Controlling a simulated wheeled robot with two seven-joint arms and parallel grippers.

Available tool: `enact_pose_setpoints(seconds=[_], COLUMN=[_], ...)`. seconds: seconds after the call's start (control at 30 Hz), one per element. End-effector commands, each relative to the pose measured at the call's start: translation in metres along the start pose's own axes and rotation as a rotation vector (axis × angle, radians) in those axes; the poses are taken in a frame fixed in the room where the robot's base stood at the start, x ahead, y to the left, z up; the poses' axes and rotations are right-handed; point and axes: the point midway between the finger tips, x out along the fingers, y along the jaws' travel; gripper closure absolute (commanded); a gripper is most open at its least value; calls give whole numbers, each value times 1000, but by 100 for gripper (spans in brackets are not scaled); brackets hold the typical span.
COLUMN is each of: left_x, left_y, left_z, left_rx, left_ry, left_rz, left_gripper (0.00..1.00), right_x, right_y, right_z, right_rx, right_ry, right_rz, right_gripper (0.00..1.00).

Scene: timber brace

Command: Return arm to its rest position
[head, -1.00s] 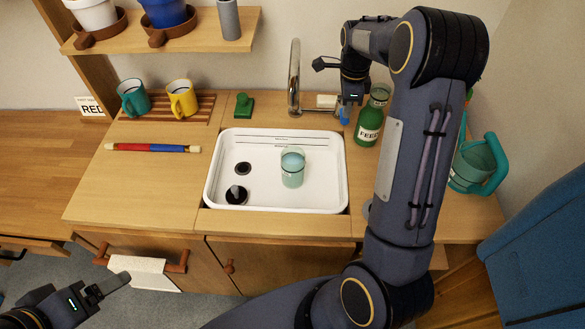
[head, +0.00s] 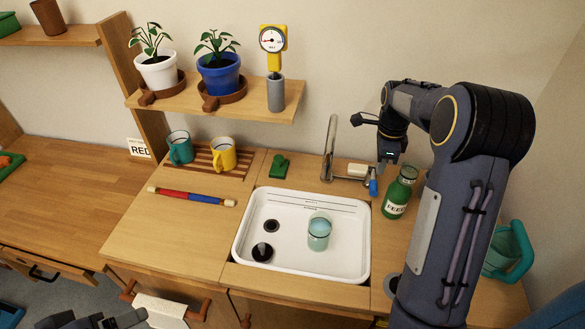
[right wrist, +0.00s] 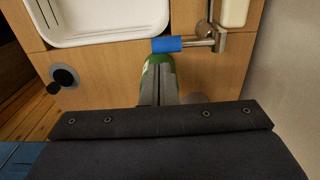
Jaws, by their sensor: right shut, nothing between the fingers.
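My right arm reaches up and over the right end of the counter. Its right gripper (head: 384,167) points down near the tap, above the blue tap handle (head: 373,187) and the green bottle labelled FEED (head: 398,194). In the right wrist view the gripper's fingers (right wrist: 158,62) are together and empty, with the green bottle (right wrist: 146,84) partly hidden behind them. The blue handle (right wrist: 181,44) lies just beyond the fingertips. My left gripper (head: 132,318) shows only in part at the bottom left edge, and its jaw opening is not clear.
The white sink (head: 290,272) holds a glass (head: 319,232) and a dark stopper. The tap (head: 329,150) stands behind it. A shelf (head: 240,103) with plants and a gauge hangs at the back. A teal watering can (head: 508,250) stands at right.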

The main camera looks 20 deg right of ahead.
Motion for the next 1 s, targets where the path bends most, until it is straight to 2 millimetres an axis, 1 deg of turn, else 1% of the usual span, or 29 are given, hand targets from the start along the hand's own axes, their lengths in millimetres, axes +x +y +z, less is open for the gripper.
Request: enact_pose_setpoints(seconds=[0.13,0.23,0.27,0.37,0.4,0.47,0.5,0.57,0.6,0.67,0.7,0.77,0.8,0.9,1.0], left_x=[0,0,0,0,0,0,0,0,0,0,0,0,0,0,0], left_y=[0,0,0,0,0,0,0,0,0,0,0,0,0,0,0], left_z=[0,0,0,0,0,0,0,0,0,0,0,0,0,0,0], left_rx=[0,0,0,0,0,0,0,0,0,0,0,0,0,0,0], left_ry=[0,0,0,0,0,0,0,0,0,0,0,0,0,0,0], left_rz=[0,0,0,0,0,0,0,0,0,0,0,0,0,0,0], left_gripper=[21,21,21,21,21,21,21,21,21,21,21,21,21,21,21], right_x=[-1,-10,-15,-36,-46,-60,-68,-79,-85,-92,-96,-99,-99,-95,-87], right_y=[1,10,16,43,58,82,99,124,141,168,186,212,230,268,297], right_z=[0,2,4,10,13,19,23,29,32,38,41,46,48,54,57], right_rx=[-6,-61,-92,-251,-337,-474,-567,-710,-806,-950,-1048,-1192,-1285,-1502,-1672], right_ry=[-4,-34,-50,-122,-153,-198,-222,-250,-264,-277,-278,-271,-262,-218,-167], right_rz=[-2,-12,-18,-55,-80,-122,-155,-208,-247,-307,-350,-414,-456,-552,-623], right_gripper=[100,100,100,100,100,100,100,100,100,100,100,100,100,100,100])
